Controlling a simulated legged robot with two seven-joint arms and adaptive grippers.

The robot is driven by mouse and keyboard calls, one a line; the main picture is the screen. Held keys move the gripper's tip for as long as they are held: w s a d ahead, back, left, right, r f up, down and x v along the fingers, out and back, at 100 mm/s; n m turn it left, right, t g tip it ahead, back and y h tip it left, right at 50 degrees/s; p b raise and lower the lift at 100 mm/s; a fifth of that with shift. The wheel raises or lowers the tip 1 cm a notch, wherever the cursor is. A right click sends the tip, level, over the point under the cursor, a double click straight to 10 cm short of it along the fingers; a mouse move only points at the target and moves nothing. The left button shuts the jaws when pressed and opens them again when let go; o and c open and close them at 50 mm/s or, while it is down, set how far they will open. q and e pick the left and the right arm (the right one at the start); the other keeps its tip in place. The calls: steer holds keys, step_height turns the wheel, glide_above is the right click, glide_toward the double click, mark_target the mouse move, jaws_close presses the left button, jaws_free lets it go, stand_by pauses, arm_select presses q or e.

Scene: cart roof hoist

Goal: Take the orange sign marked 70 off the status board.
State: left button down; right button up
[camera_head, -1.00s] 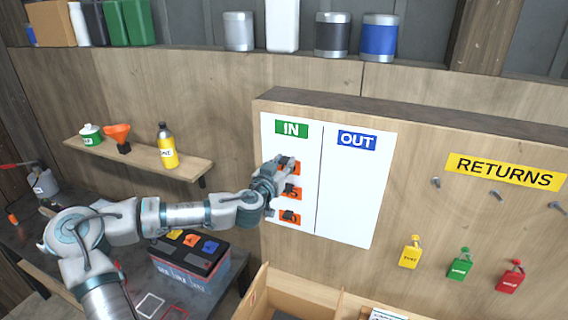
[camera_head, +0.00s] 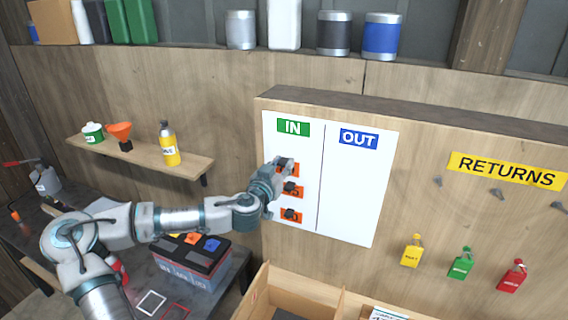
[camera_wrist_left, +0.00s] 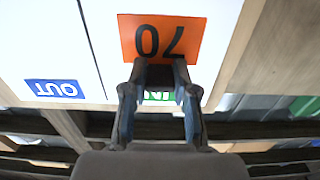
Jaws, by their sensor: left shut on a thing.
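The orange sign marked 70 (camera_wrist_left: 195,30) shows upside down in the left wrist view, flat against the white status board (camera_wrist_left: 225,12). In the head view it is the top orange sign (camera_head: 296,171) in the IN column, partly hidden by my left gripper (camera_head: 284,164). In the wrist view my left gripper (camera_wrist_left: 158,74) is shut on the dark handle at the sign's edge. Two more orange signs, a middle one (camera_head: 299,192) and a lower one (camera_head: 299,216), sit below it. The status board (camera_head: 350,200) has an empty OUT column. My right gripper is not in view.
A RETURNS label (camera_head: 505,171) and several hooks are on the wall at right, with yellow, green and red tags below. An open wooden box (camera_head: 262,290) stands under the board. A shelf (camera_head: 140,158) and a battery (camera_head: 190,262) are at left.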

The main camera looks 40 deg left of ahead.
arm_select(q)
steer(key=v, duration=0.5)
steer(key=shift+w, duration=0.1)
stand_by(0.3)
